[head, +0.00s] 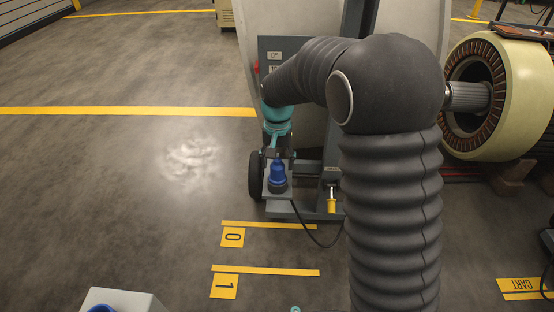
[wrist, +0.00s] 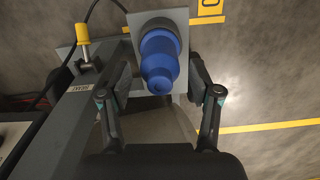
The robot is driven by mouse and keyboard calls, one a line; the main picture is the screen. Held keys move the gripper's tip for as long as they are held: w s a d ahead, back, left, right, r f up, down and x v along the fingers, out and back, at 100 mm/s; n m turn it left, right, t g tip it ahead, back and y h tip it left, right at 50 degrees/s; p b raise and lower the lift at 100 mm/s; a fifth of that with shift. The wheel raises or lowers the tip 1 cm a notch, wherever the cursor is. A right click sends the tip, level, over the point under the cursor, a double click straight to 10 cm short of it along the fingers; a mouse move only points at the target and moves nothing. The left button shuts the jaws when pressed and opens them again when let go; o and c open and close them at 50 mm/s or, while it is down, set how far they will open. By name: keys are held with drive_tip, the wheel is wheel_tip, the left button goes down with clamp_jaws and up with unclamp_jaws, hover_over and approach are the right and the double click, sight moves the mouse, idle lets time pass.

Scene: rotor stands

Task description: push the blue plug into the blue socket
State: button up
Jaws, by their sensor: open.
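The blue plug (head: 277,173) stands upright on a small grey shelf (head: 270,190) at the foot of the grey stand. In the wrist view the blue plug (wrist: 158,58) has a dark collar at its base, with its narrower end towards the camera. My gripper (head: 277,150) is above the plug, partly hidden by its own wrist. In the wrist view my gripper (wrist: 160,72) is open, with one finger on each side of the plug. I cannot tell whether either finger touches it. A blue round part (head: 101,308), possibly the socket, shows on a pale box, cut off by the bottom edge.
A yellow-handled part (head: 331,200) stands right of the plug and shows in the wrist view (wrist: 83,40). A dark cable (head: 313,235) hangs below the shelf. A large rotor housing (head: 520,90) is at right. The floor (head: 110,180) at left is clear.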

drive_tip(key=c, duration=1)
drive_tip(key=shift+o, duration=0.2)
drive_tip(key=shift+r+p, duration=3)
drive_tip(key=shift+r, duration=0.8)
